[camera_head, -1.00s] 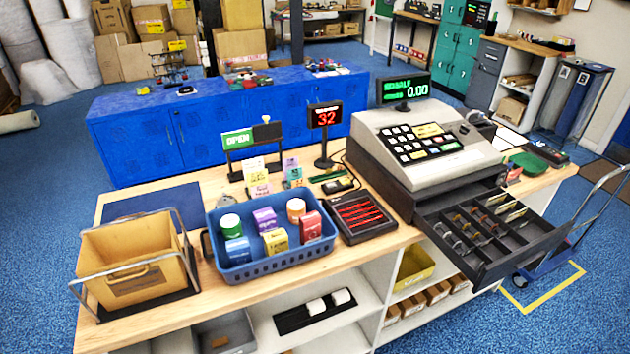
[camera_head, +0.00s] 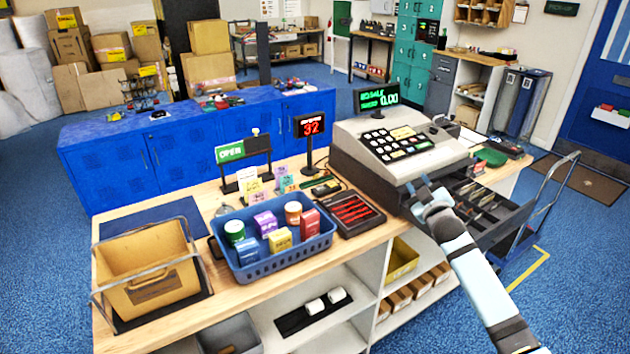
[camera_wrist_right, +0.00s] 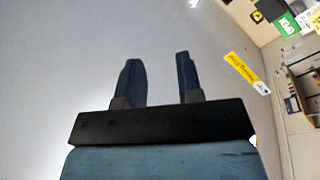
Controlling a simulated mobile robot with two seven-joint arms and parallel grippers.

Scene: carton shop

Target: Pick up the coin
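I cannot make out a coin for certain in either view. The cash register (camera_head: 390,150) stands on the counter with its drawer (camera_head: 506,228) pulled out. Small items lie in the drawer's compartments, partly hidden behind my right arm. My right gripper (camera_head: 418,188) is at the register's front edge, beside the drawer, in the head view. In the right wrist view its two fingers (camera_wrist_right: 157,80) stand apart with nothing between them, against a plain grey surface. My left gripper is not in view.
A blue basket (camera_head: 275,265) of small boxes and jars, a yellow bin (camera_head: 150,275) and a dark tray with red strips (camera_head: 352,212) share the counter (camera_head: 240,305). A number display (camera_head: 310,127) stands behind. A hand truck (camera_head: 560,195) is right of the drawer.

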